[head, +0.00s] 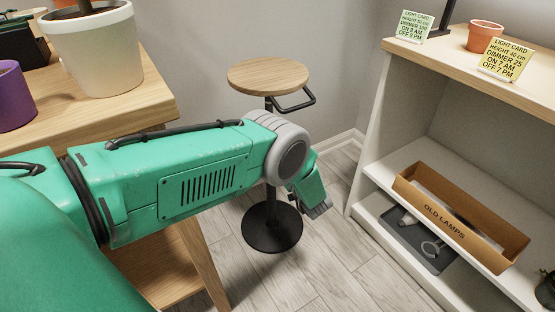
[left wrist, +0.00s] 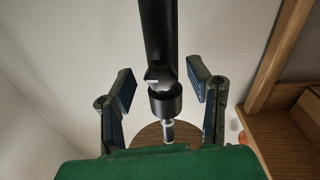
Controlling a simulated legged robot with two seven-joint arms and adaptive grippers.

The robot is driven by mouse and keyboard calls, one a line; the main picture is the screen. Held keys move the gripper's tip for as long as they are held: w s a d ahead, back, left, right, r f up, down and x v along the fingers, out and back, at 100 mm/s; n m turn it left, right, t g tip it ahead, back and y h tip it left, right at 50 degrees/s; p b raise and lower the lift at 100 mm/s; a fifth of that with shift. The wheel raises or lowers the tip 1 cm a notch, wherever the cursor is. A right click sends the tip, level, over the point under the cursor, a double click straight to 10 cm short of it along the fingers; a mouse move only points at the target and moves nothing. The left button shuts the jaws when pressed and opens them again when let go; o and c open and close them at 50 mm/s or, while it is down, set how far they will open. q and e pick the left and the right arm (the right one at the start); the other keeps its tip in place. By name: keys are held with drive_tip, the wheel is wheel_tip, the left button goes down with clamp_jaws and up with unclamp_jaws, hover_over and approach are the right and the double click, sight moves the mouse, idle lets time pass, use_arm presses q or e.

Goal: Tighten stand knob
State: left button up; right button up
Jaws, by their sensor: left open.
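My left arm comes in from the left in the head view, and its gripper (head: 318,207) points down in front of the stool. In the left wrist view the left gripper (left wrist: 161,82) is open, with one finger on each side of a black pole (left wrist: 158,35). A dark round collar (left wrist: 165,104) sits at the pole's end, with a shiny silver part (left wrist: 168,131) below it. I cannot tell which part is the knob. No finger visibly closes on the pole. A round wooden top (left wrist: 148,134) shows beyond it. My right gripper is not in view.
A stool (head: 268,75) with a black base (head: 272,230) stands behind my arm. A wooden table (head: 150,95) with a white pot (head: 95,50) is at left. A white shelf (head: 375,120) at right holds light cards (head: 505,60) and an "OLD LAMPS" box (head: 445,215).

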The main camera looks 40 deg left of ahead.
use_arm(q)
drive_tip(key=shift+w+a, duration=0.2)
drive_tip(key=shift+a, duration=0.15)
clamp_jaws()
